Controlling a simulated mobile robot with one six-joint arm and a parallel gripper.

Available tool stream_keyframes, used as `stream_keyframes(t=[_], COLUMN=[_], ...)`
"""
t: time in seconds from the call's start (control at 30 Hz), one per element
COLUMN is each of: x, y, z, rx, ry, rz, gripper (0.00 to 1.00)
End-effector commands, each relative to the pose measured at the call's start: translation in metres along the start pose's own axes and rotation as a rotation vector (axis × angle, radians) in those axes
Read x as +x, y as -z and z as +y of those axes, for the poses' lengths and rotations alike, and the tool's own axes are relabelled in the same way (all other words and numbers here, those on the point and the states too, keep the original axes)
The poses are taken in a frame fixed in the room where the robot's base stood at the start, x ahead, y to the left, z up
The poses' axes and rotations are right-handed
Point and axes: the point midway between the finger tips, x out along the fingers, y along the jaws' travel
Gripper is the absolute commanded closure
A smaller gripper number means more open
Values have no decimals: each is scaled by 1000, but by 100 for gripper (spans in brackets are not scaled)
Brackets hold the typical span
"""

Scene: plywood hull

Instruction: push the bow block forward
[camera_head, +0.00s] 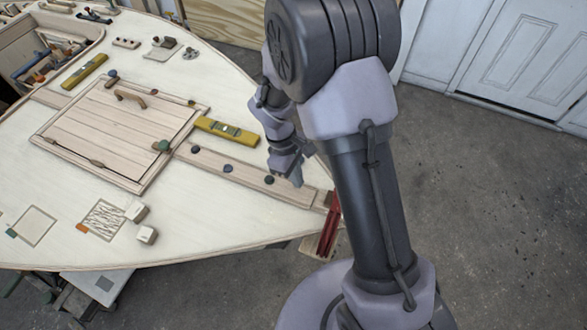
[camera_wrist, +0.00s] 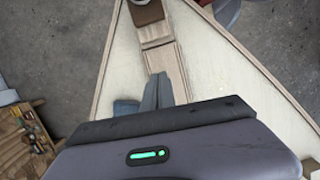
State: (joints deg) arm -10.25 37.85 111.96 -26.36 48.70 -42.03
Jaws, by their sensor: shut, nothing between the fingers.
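The bow block appears to be the small brown block (camera_head: 327,199) at the narrow bow end of the deck, past the end of the wooden centre rail (camera_head: 240,175). In the wrist view a brown block (camera_wrist: 147,13) is at the top edge, partly cut off. My gripper (camera_head: 298,178) is shut and empty, pointing down over the rail near its bow end. In the wrist view its fingertips (camera_wrist: 158,90) are over or beside the rail, apart from the block. I cannot tell whether they touch the wood.
A red clamp (camera_head: 329,230) is at the bow tip. Dark round knobs (camera_head: 228,168) stand along the rail. A yellow level (camera_head: 226,131) lies beside a planked hatch (camera_head: 120,130). Small pale blocks (camera_head: 147,235) sit near the front edge. Bare floor (camera_head: 480,200) lies beyond the bow.

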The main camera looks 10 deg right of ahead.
Motion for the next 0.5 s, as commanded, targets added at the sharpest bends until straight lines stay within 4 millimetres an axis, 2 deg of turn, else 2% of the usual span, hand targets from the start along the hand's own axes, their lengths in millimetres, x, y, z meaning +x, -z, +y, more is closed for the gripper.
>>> stream_keyframes(t=[0.03,0.1,0.3,0.5], x=[15,26,28,28], y=[1,-2,-31,-39], z=[0,0,0,0], rx=[0,2,2,1], ry=[1,0,-1,0], rz=[-1,0,1,1], gripper=[100,100,100,100])
